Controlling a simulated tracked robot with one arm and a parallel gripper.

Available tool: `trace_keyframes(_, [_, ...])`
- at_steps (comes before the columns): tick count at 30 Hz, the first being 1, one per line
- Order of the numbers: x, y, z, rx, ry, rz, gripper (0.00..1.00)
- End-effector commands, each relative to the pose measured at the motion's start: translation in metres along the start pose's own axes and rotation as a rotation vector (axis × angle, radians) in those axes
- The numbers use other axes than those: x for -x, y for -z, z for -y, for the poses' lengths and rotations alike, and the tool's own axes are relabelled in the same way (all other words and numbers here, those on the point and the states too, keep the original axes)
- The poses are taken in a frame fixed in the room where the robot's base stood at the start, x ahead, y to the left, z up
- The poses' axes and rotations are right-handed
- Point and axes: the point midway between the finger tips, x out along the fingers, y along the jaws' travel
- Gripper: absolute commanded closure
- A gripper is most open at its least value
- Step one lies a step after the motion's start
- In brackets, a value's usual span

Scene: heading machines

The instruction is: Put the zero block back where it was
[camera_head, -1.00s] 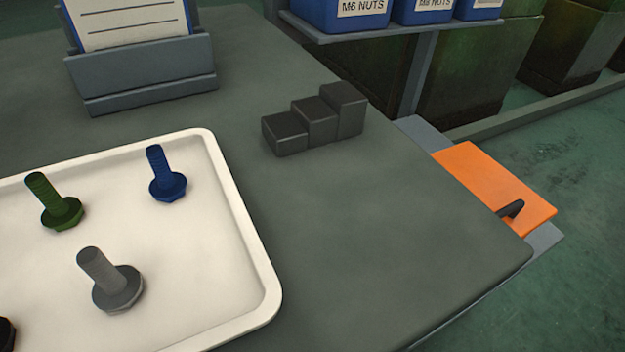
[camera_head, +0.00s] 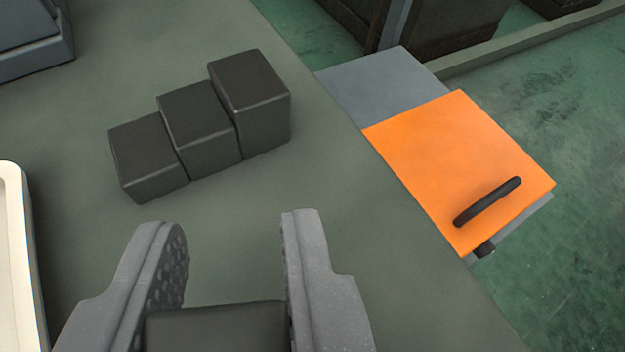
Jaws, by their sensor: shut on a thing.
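My gripper (camera_head: 232,228) is at the bottom of the view, with its two grey textured fingers on either side of a dark block (camera_head: 215,328). It is shut on this block. The block fits the zero block, but I see no marking, and its lower part is cut off by the frame edge. Three dark grey stepped blocks (camera_head: 198,125) stand side by side on the grey-green table (camera_head: 320,170), rising to the right. They are beyond my fingers and apart from them.
An orange panel (camera_head: 450,160) with a black handle (camera_head: 487,201) juts out past the table's right edge, beside a grey plate (camera_head: 378,85). The rim of a white tray (camera_head: 18,260) shows at the left. A grey holder (camera_head: 35,50) is at the top left. Green floor lies right.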

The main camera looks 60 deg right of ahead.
Motion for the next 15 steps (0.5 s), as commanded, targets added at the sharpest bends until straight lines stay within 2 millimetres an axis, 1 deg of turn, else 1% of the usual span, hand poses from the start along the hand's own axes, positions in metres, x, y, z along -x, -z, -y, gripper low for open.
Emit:
trace_keyframes(5, [-0.008,0.004,-0.005,-0.001,0.001,0.0,1.0])
trace_keyframes(7, [-0.015,0.006,-0.01,-0.001,0.001,0.0,1.0])
trace_keyframes(12, [-0.027,-0.021,-0.008,0.004,0.001,0.0,1.0])
trace_keyframes(15, [-0.03,-0.026,-0.008,0.003,0.001,-0.001,1.0])
